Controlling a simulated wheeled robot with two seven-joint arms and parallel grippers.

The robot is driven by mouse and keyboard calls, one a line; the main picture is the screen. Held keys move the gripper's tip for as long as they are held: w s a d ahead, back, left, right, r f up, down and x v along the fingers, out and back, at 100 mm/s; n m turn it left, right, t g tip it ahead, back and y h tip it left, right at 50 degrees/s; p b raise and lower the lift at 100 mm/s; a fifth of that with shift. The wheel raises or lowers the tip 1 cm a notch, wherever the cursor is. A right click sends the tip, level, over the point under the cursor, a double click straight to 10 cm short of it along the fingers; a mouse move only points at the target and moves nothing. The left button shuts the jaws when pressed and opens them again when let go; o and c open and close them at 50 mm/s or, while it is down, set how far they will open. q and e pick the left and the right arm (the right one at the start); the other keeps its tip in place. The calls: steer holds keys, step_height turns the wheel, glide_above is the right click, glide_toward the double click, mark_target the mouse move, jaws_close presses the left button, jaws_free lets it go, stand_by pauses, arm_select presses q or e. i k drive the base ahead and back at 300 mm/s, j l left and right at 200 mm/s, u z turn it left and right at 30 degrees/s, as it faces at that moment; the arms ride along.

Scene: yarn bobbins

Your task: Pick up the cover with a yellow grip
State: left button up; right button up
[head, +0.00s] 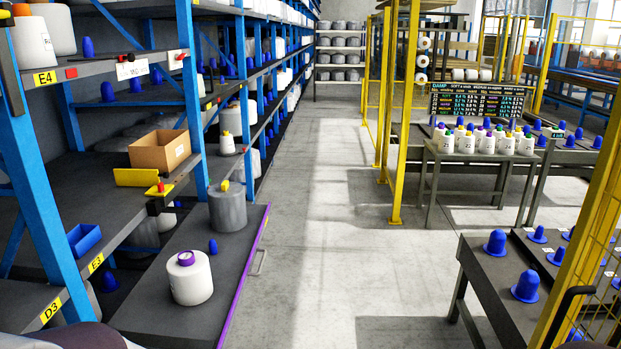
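A grey cylindrical cover (228,212) with a small yellow grip (224,185) on top stands upright on a dark pull-out shelf (225,262) at the left. A white yarn bobbin (190,282) with a purple top stands on the same shelf, nearer to me. A small blue cone (213,247) stands between them, apart from the cover. Neither of my grippers shows in the head view. Whether anything is under the cover is hidden.
Yellow posts (405,120) and a dark table (490,270) with blue cones stand right. The middle aisle floor is clear.

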mark_target(226, 200)
steer(key=i+l+z, duration=0.15)
steer(key=i, duration=0.9)
steer(key=i+j+z, duration=0.1)
steer(key=i, duration=0.9)
steer(key=i+j+z, duration=0.15)
steer(key=i, duration=0.9)
steer(key=i+u, duration=0.9)
steer(key=i, duration=0.15)
steer(key=i+l+u, duration=0.45)
steer(key=i+j+u, duration=0.15)
steer(key=i+u, duration=0.7)
steer(key=u, duration=0.15)
